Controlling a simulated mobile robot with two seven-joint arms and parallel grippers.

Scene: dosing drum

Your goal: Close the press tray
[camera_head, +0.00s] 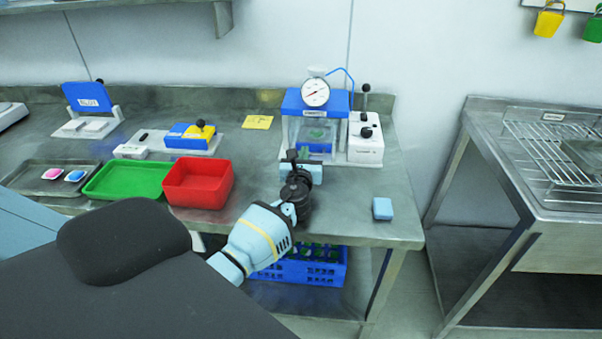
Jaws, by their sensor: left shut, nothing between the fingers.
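The press (291,104) stands near the right end of the steel bench, with a blue top, a round dial gauge and a clear-walled chamber. A blue press tray (316,147) shows low in the chamber, with something green above it. A pale blue front piece (316,172) sticks out at the press's front, partly hidden behind my gripper; I cannot tell how far the tray is out. My left gripper (298,157) is shut and empty, right in front of the press; whether it touches the tray is unclear. My right gripper is not in view.
A white control box (366,150) with black knobs stands right of the press. A red bin (197,184) and a green tray (128,180) lie left. A small blue block (382,208) sits near the front right edge. A blue crate (325,270) is below.

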